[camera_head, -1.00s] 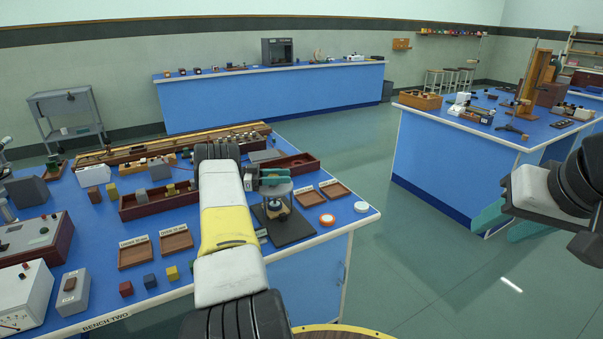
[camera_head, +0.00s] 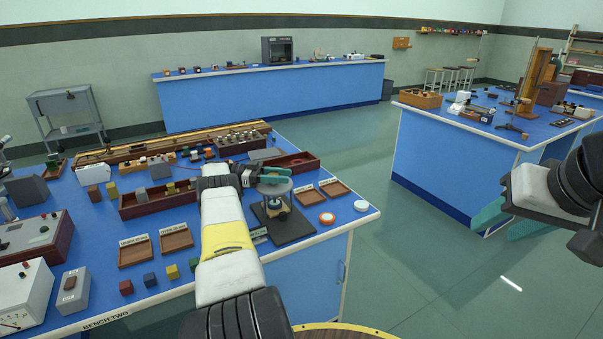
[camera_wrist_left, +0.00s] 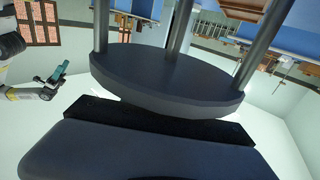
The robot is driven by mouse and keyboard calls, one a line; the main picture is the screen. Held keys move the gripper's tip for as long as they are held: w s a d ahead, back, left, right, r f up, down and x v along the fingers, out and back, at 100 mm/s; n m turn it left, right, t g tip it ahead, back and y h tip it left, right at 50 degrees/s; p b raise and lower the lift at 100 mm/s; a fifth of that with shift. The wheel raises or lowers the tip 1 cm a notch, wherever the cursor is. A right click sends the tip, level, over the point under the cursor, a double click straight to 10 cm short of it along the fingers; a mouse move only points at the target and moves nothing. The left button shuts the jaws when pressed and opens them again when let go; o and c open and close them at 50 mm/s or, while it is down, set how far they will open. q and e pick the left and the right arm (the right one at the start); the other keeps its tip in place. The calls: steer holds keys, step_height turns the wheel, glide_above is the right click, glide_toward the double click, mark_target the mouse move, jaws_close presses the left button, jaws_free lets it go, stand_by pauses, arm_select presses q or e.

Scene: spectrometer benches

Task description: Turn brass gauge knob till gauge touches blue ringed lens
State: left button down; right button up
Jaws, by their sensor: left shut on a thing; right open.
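The gauge stand (camera_head: 276,187) is a grey round plate on pillars over a black base (camera_head: 290,232) near the right corner of the near bench. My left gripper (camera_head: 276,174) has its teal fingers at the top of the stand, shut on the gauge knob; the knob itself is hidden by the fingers. In the left wrist view, the plate (camera_wrist_left: 170,80) and its pillars fill the middle. A small ringed piece (camera_head: 277,208) sits under the plate; its ring colour and any gap to the gauge are too small to tell. My right gripper (camera_head: 507,222) is open and empty.
Beside the base lie an orange-rimmed disc (camera_head: 327,219) and a white disc (camera_head: 361,206). A long wooden box (camera_head: 150,207) is to the left. The floor (camera_head: 425,270) between the benches is clear.

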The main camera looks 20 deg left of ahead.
arm_select(q)
steer(key=c, duration=0.9)
jaws_free()
steer(key=shift+c, duration=0.2)
step_height(320, 180, up, 4)
steer(key=shift+d+f, duration=0.15)
steer(key=s+d, duration=0.3)
steer(key=s, duration=0.4)
steer(key=s+d+r, duration=0.1)
steer(key=s+d, duration=0.3)
steer(key=s, duration=0.3)
steer(key=shift+d+r, duration=0.15)
steer(key=shift+d, duration=0.15)
